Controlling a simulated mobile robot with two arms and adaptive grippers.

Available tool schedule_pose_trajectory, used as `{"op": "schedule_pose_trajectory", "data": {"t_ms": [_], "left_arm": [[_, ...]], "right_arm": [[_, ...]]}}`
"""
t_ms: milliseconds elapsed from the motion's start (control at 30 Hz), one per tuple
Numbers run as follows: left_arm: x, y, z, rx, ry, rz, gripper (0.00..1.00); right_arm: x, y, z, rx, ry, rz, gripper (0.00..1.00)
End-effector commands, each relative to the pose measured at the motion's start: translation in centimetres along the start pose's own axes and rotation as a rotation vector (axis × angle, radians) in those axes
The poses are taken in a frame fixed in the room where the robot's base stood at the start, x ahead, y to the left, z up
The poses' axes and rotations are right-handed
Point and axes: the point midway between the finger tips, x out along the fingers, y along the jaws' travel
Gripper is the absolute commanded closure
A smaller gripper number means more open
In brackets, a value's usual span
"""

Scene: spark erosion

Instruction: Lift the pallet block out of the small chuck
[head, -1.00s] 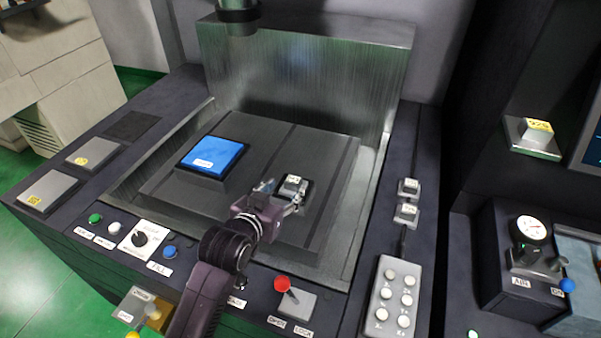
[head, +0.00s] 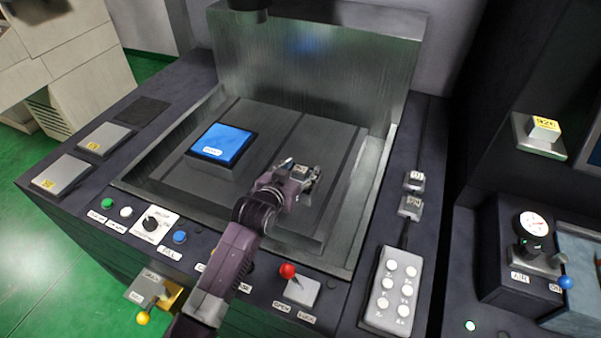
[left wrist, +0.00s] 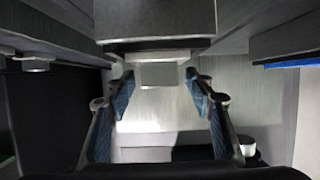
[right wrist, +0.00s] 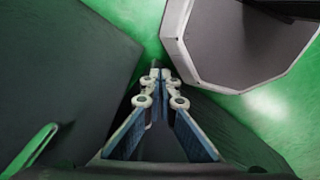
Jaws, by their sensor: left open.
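The small chuck with the pallet block (head: 301,170) is on the dark table inside the machine's tank; fingers hide much of it. The block's top has a pale label. My left gripper (head: 299,174) is open, with its fingers spread at the block's near side. In the left wrist view a light grey block (left wrist: 158,73) lies between and just beyond the open fingertips (left wrist: 158,78), with a bigger grey body above it. I see no clear contact. My right gripper (right wrist: 160,78) shows only in its wrist view, fingertips together and empty.
A blue-topped block (head: 222,143) stands left of the chuck. A metal wall (head: 315,70) rises behind the tank. A red-knobbed lever (head: 288,271) and buttons line the front. A block labelled 926 (head: 544,128) sits on a right-hand stand.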

Motion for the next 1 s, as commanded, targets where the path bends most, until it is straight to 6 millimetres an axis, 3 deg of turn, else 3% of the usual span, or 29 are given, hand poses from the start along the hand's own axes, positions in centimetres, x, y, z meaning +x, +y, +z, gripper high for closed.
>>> {"op": "schedule_pose_trajectory", "data": {"t_ms": [267, 733, 1000], "left_arm": [[0.23, 0.03, 0.06, 0.000, -0.001, 0.000, 0.51], [0.20, 0.03, 0.05, 0.000, -0.001, 0.000, 1.00], [0.18, 0.03, -0.25, 0.000, 0.005, 0.000, 1.00]], "right_arm": [[-0.03, 0.00, 0.06, 0.000, -0.001, 0.000, 1.00], [-0.04, 0.00, 0.35, 0.001, -0.005, 0.000, 1.00], [-0.05, 0.02, 0.42, 0.001, -0.006, 0.000, 1.00]]}}
